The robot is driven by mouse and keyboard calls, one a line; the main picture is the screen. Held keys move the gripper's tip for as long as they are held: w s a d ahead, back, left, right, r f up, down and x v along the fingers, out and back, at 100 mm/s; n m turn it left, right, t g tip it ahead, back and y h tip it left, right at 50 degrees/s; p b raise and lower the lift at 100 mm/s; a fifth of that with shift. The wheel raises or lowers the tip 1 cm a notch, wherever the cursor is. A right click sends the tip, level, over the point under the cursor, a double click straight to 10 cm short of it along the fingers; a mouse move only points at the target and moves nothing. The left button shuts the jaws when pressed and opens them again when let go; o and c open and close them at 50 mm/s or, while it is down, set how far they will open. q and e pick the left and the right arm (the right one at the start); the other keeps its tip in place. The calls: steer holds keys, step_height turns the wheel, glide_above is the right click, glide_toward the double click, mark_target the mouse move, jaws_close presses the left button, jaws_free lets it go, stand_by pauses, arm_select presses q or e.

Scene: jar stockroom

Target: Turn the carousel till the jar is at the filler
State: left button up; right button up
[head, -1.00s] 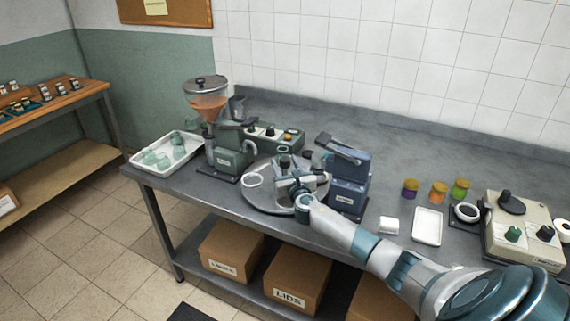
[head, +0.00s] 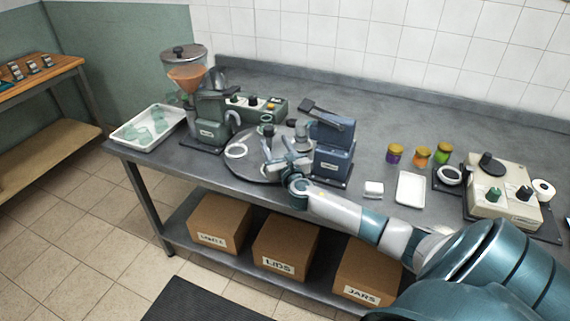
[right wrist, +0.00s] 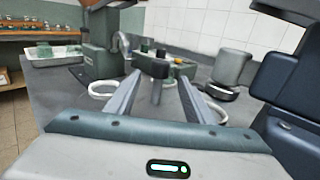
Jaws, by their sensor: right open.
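The carousel (head: 240,170) is a round grey disc on the bench with white rings on it. The filler (head: 208,132), green with an orange-filled hopper, stands at its left. A dark-topped post (right wrist: 156,69) rises between the fingers of my right gripper (right wrist: 159,78) in the right wrist view. That gripper is open, low over the carousel's front right in the head view (head: 284,158); contact with the post cannot be told. A grey cylinder (right wrist: 232,68) stands beyond at the right; I cannot tell whether it is the jar. My left gripper is out of view.
A blue machine (head: 333,150) stands close at the carousel's right. A white tray (head: 150,138) lies left of the filler. Several coloured jars (head: 421,156), a small white tray (head: 410,188) and a beige machine (head: 500,200) are farther right. Labelled boxes (head: 285,248) fill the lower shelf.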

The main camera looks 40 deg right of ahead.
steer(key=b+v, duration=0.1)
steer(key=v, duration=0.9)
steer(key=shift+w+f, duration=0.1)
steer(key=shift+c, duration=0.3)
